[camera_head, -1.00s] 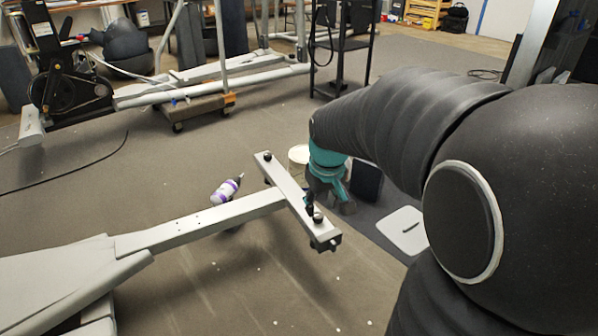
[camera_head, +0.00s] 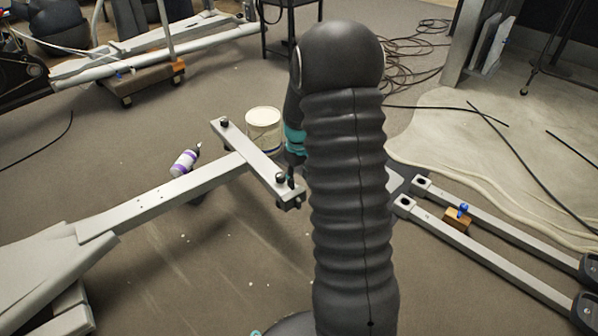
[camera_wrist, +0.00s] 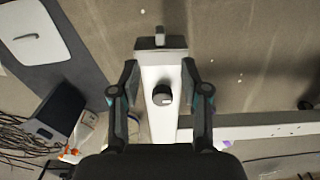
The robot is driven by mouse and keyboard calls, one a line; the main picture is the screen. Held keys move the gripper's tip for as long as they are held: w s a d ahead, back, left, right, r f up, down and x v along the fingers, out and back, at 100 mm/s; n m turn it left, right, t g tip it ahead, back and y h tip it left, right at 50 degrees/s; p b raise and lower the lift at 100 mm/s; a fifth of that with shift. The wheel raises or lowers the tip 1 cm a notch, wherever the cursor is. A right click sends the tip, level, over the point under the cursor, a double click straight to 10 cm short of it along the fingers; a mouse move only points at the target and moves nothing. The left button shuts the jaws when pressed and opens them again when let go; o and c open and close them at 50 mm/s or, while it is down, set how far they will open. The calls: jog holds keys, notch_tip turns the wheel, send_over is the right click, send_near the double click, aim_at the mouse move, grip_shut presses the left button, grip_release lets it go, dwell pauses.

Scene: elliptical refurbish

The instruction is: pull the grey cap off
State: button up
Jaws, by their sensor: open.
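A pale crossbar (camera_head: 247,150) sits at the end of a long white beam, with dark knobs near its ends. At its near end is a grey end cap (camera_head: 297,199); in the wrist view the cap (camera_wrist: 160,42) shows at the top, with a small block sticking out. My gripper (camera_wrist: 160,68) is open, its two dark fingers on either side of the crossbar. A dark knob (camera_wrist: 162,95) on the bar lies between the fingers, and the cap is just beyond the fingertips. I cannot tell if they touch anything. My arm hides part of the gripper in the head view.
A white bucket (camera_head: 263,128) stands behind the crossbar, and a white and purple bottle (camera_head: 184,163) is left of it. Long metal rails (camera_head: 490,250) lie at right with a small wooden block (camera_head: 457,219). Cables lie at the back. Open floor surrounds the beam.

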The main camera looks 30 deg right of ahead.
aim_at(299, 200)
notch_tip(299, 200, down, 11)
jog(key=shift+r+b, duration=0.1)
jog(key=shift+b, duration=0.7)
grip_shut()
